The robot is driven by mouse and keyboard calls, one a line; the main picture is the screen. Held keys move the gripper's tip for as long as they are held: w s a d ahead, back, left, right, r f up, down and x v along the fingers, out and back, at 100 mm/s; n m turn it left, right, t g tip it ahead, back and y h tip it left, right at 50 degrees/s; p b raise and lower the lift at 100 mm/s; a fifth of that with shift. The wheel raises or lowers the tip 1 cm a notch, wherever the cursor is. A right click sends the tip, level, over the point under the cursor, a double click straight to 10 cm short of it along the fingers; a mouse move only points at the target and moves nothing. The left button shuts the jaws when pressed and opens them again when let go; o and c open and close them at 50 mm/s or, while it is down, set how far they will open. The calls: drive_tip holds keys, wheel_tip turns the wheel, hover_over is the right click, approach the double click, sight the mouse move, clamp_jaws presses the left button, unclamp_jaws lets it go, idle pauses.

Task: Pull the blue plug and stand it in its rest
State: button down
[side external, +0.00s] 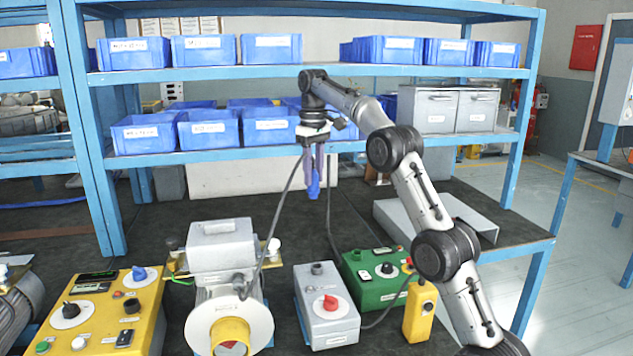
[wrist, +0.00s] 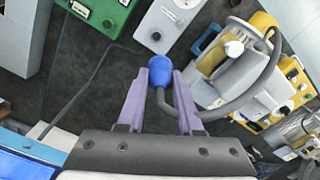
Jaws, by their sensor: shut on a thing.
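The blue plug (side external: 313,188) hangs in the air, tip down, between the lilac fingers of my gripper (side external: 312,170), high above the bench. In the wrist view my gripper (wrist: 165,80) is shut on the blue plug (wrist: 158,67), whose rounded end shows past the fingertips. A grey cable loops from the plug to the blower (side external: 222,262). A grey box (side external: 328,318) with a red knob and a dark round fitting on top stands below. I cannot tell which fitting is the plug's rest.
A green control box (side external: 377,290) and a yellow pendant (side external: 420,312) stand right of the grey box. A yellow control panel (side external: 100,315) is at the left. Blue shelving (side external: 340,157) with bins rises behind. Dark bench top (side external: 180,212) lies bare behind the blower.

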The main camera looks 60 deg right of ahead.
drive_tip(key=s+a+n, duration=0.3)
drive_tip(key=a, duration=1.1)
drive_tip(key=s+a+n, duration=0.3)
drive_tip(key=s+a, duration=0.1)
drive_tip(key=a, duration=1)
wheel_tip(320, 180, down, 26)
drive_tip(key=shift+d+f, duration=0.15)
drive_tip(key=shift+f, duration=2.15)
drive_tip(key=shift+f, duration=1.3)
